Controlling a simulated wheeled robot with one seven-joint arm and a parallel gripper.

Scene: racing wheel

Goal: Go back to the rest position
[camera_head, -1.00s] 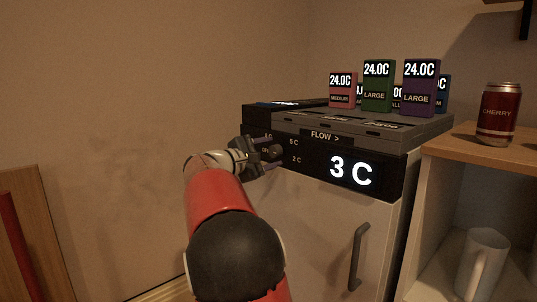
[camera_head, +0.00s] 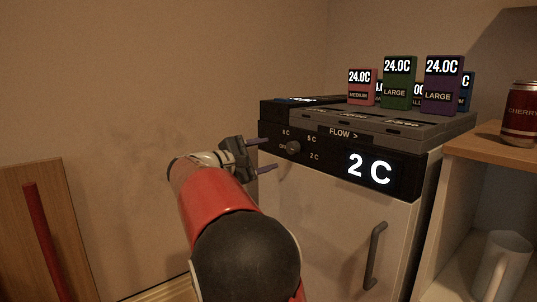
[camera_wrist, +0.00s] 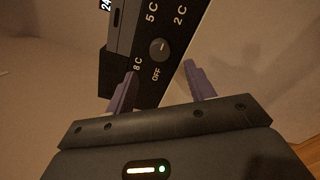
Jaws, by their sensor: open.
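My gripper (camera_head: 262,156) is open and empty in front of the left part of the cooler's black control panel. It also shows in the wrist view (camera_wrist: 160,88), with its two fingers spread apart. The round dial (camera_head: 293,148) sits on the panel to the right of the fingers, apart from them. In the wrist view the dial (camera_wrist: 160,50) lies beyond the fingertips, among the marks OFF, 8 C, 5 C and 2 C. The panel's display (camera_head: 369,170) reads 2 C. My red arm reaches up from the bottom of the head view.
Several coloured boxes (camera_head: 399,84) marked 24.0C stand on the cooler top. The cooler door has a dark handle (camera_head: 375,255). The wall side at left is open.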

